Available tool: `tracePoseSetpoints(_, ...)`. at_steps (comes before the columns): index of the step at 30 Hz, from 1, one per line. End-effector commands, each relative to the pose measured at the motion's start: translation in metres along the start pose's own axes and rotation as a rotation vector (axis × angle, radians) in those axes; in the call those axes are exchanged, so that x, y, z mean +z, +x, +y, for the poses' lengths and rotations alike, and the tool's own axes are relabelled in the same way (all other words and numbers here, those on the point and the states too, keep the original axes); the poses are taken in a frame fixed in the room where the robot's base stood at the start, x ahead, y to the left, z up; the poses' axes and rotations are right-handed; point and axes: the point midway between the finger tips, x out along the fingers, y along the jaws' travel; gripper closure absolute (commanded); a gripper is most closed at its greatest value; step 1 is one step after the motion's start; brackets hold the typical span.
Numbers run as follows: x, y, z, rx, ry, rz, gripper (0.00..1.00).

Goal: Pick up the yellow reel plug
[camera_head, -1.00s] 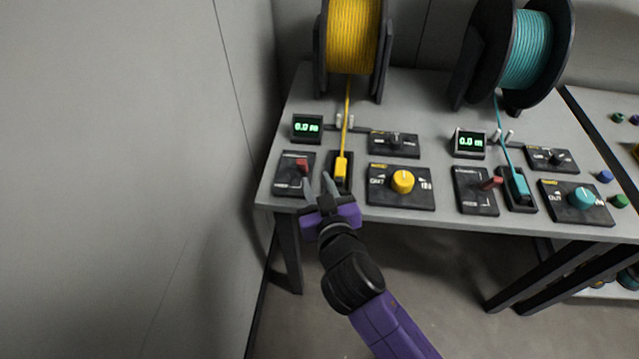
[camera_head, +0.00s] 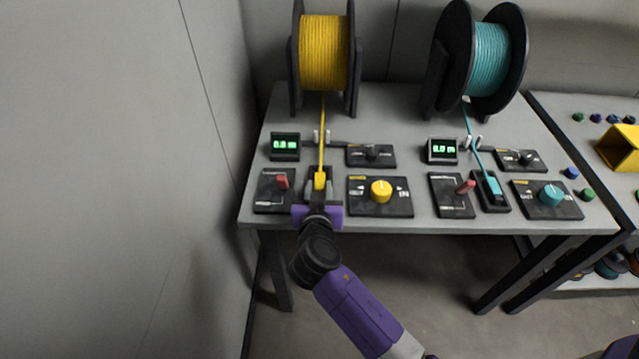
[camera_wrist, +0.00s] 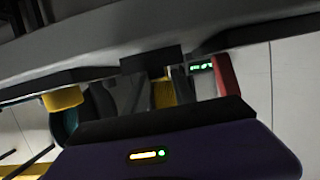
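The yellow reel plug (camera_head: 319,181) sits at the end of the yellow line, in its dark holder near the table's front edge. My gripper (camera_head: 320,186) is at the plug, coming from the front, with its fingertips around the plug's sides. Its purple body hides the lower part of the holder. In the wrist view a yellow piece that looks like the plug (camera_wrist: 162,94) shows just beyond my purple gripper body (camera_wrist: 180,150). Whether the fingers press on the plug cannot be seen.
A red-handled switch (camera_head: 282,182) stands close on the left, and a yellow knob panel (camera_head: 381,191) on the right. The yellow reel (camera_head: 324,52) is behind. A teal reel (camera_head: 492,55) and teal plug (camera_head: 493,186) are farther right. A wall bounds the left.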

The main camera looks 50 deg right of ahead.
Motion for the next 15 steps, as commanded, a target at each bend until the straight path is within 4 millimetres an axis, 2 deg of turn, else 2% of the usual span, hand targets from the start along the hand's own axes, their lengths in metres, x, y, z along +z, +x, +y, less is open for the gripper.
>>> tracePoseSetpoints(3, -0.0008, 0.0113, 0.0007, 0.002, 0.001, 0.0, 0.69)
tracePoseSetpoints(11, -0.0001, 0.0136, 0.0002, 0.0, 0.002, 0.0, 0.69)
tracePoseSetpoints(15, -0.0001, 0.0135, 0.0002, 0.0, 0.001, 0.0, 0.95)
